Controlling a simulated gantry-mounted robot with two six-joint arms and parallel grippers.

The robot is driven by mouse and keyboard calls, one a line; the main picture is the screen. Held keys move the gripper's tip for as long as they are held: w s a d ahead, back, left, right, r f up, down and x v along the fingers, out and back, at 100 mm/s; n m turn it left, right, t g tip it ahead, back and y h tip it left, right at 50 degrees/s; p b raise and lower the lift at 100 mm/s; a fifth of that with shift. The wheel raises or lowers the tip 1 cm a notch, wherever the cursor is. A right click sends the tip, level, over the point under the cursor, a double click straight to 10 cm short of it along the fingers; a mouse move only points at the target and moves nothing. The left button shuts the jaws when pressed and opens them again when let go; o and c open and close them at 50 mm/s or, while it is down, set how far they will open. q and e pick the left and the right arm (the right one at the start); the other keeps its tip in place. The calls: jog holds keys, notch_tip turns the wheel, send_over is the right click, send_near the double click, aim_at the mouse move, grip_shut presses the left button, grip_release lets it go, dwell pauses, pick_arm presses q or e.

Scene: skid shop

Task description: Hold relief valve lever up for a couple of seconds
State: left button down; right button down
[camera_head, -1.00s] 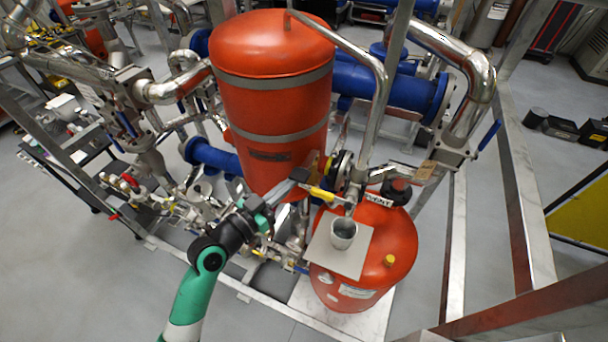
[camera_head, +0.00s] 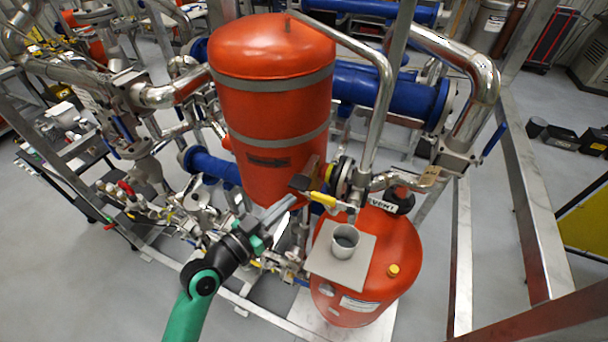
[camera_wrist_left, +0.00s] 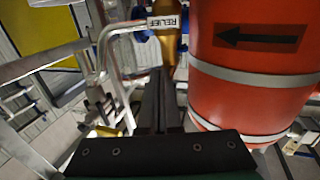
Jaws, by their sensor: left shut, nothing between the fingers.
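My left gripper (camera_head: 294,200) is shut and empty, its fingertips just left of the yellow-handled valve (camera_head: 322,199) in front of the tall red tank (camera_head: 270,110). In the left wrist view the dark closed fingers (camera_wrist_left: 157,98) point at a brass valve body (camera_wrist_left: 169,48) with a white RELIEF tag (camera_wrist_left: 163,22). The fingers overlap its lower part, so I cannot tell whether they touch it. The relief lever cannot be told apart clearly. A dark flat piece (camera_head: 299,183) sits by the fingertips in the head view. My right gripper is not in view.
A lower red tank (camera_head: 395,245) carries a grey plate (camera_head: 325,265) with a metal cup (camera_head: 345,240) on it. Silver pipes (camera_head: 378,110) and metal frame posts (camera_head: 525,215) stand to the right. Crowded piping lies to the left. Floor at lower left is clear.

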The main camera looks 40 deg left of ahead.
pick_arm(q)
jog(key=s+d, duration=0.2)
jog(key=s, duration=0.5)
jog(key=shift+s, duration=0.15)
dwell(0.6)
